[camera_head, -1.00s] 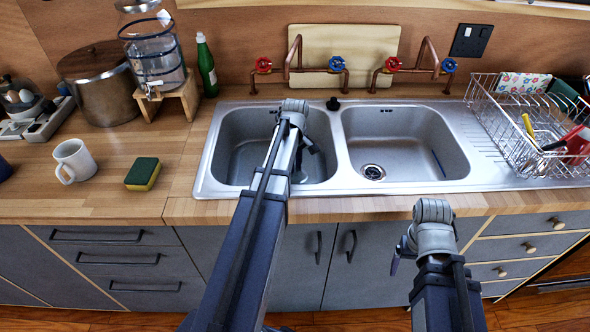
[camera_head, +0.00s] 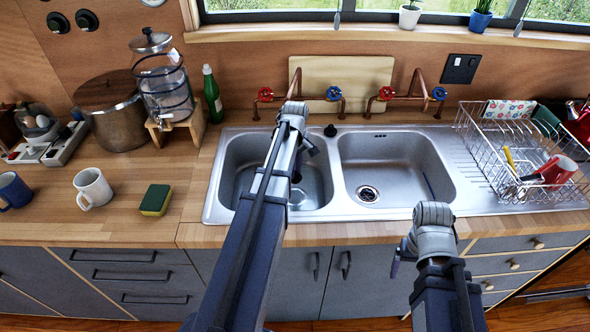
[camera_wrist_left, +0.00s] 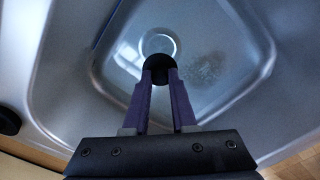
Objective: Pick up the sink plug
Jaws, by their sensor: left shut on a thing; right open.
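My left gripper (camera_wrist_left: 160,76) is shut on a small black round thing, the sink plug (camera_wrist_left: 159,63), seen in the left wrist view. The plug is at the fingertips above the left basin (camera_head: 245,170), with the round metal drain (camera_wrist_left: 160,42) just beyond it in that view. In the head view my left arm reaches over this basin and hides the held plug. A second black knob-like thing (camera_head: 330,130) stands on the sink's back ledge. My right gripper (camera_head: 396,264) is open in front of the counter, mostly hidden by its own wrist.
The right basin (camera_head: 400,165) is empty. Copper taps (camera_head: 333,93) stand behind the sink. A wire dish rack (camera_head: 500,150) is at the right. A sponge (camera_head: 155,200), white mug (camera_head: 92,188) and green bottle (camera_head: 212,95) stand left of the sink.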

